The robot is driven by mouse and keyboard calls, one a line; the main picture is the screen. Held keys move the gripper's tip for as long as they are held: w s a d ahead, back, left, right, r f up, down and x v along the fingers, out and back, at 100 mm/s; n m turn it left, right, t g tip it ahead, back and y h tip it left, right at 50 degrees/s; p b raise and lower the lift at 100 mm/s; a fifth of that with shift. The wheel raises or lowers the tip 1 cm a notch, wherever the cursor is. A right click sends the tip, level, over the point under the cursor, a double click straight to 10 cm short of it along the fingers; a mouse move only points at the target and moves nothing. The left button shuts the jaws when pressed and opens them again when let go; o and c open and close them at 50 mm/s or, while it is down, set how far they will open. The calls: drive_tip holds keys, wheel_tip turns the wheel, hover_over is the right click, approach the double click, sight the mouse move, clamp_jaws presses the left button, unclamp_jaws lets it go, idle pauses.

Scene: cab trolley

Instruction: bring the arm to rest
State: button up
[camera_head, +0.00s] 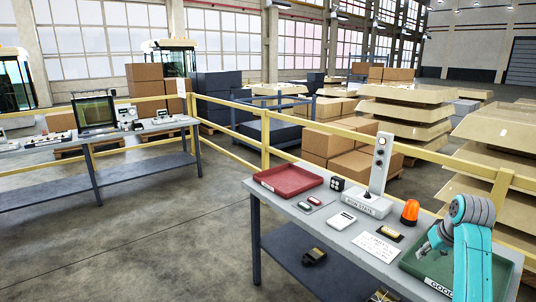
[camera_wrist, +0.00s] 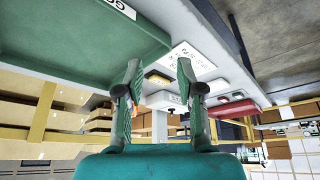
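My teal arm (camera_head: 474,235) rises at the right end of the near workbench. My gripper (camera_head: 430,246) hangs over the green tray (camera_head: 413,270), whose front label begins with "GOOD". In the wrist view the picture is upside down, and my gripper's two fingers (camera_wrist: 159,72) stand well apart with nothing held between them. The green tray (camera_wrist: 75,38) fills the upper left of that view. I see no object in the visible part of the tray; my arm hides its right part in the head view.
The near bench (camera_head: 330,236) holds a red tray (camera_head: 288,179), a grey test stand (camera_head: 378,165), an orange beacon (camera_head: 410,211), a paper sheet (camera_head: 377,247) and small devices. A yellow railing (camera_head: 450,163) runs behind it. Open floor (camera_head: 170,245) lies to the left.

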drive_tip(key=s+a+f+t, duration=0.1)
drive_tip(key=s+a+f, duration=0.15)
drive_tip(key=f, duration=0.45)
drive_tip(key=s+a+f+t, duration=0.1)
drive_tip(key=s+a+f, duration=0.1)
drive_tip(key=a+f, duration=0.35)
drive_tip(key=s+a+f, duration=0.2)
drive_tip(key=s+f, duration=0.1)
drive_tip(key=f, duration=0.5)
drive_tip(key=s+a+f+t, duration=0.1)
drive_tip(key=s+a+f, duration=0.4)
drive_tip(key=s, duration=0.3)
drive_tip(key=s+a+f+t, duration=0.1)
drive_tip(key=s+a+f, duration=0.35)
drive_tip(key=s, duration=0.25)
drive_tip(key=s+a+r+t, duration=0.2)
drive_tip(key=s+a, duration=0.1)
drive_tip(key=s, duration=0.7)
drive_tip(key=s+a+r+t, duration=0.15)
drive_tip(key=s+a, duration=0.25)
drive_tip(key=s, duration=0.7)
drive_tip(key=s+a+r+n+t, duration=0.1)
drive_tip(key=s+a+r+t, duration=0.1)
drive_tip(key=s+r, duration=1.2)
drive_tip(key=shift+r+y, duration=0.3)
drive_tip(key=shift+r, duration=0.35)
